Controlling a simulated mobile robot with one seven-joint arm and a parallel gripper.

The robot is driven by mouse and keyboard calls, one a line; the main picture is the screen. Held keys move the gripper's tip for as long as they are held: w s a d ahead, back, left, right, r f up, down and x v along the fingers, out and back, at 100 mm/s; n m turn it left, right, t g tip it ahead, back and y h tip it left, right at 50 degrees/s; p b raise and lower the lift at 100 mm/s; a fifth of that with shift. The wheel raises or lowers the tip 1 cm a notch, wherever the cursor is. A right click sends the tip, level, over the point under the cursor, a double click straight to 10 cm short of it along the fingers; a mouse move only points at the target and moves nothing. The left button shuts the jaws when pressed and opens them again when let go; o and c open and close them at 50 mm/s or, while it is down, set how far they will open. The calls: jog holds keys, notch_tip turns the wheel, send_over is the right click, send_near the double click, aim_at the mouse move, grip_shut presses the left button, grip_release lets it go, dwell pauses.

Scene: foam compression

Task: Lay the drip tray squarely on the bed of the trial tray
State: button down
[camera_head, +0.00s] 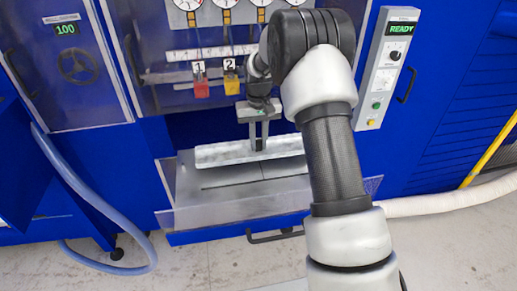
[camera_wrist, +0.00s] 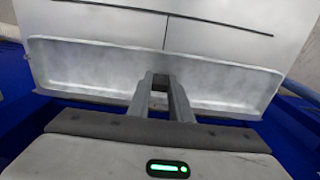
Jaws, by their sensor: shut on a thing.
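The drip tray (camera_head: 222,154) is a long, shallow, silvery metal tray with raised rims, held near the back of the trial tray. My gripper (camera_head: 260,147) points down and is shut on the drip tray, near the middle of its length. In the wrist view the two fingers (camera_wrist: 162,88) meet the wall of the drip tray (camera_wrist: 85,68). The trial tray (camera_head: 215,197) is a wide grey tray pulled out of the blue machine; its bed shows dark marking lines in front of the drip tray. Whether the drip tray touches the bed or hangs above it, I cannot tell.
Red and yellow numbered tags (camera_head: 202,88) hang above the trial tray, below several gauges (camera_head: 225,8). A control box (camera_head: 390,65) reading READY is at the right. A blue hose (camera_head: 95,205) curves down at the left. The front of the bed is clear.

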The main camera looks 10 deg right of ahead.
aim_at(259, 151)
jog(key=shift+f, duration=1.6)
jog(key=shift+f, duration=0.2)
jog(key=c, duration=1.6)
grip_release()
jog(key=shift+r, duration=0.1)
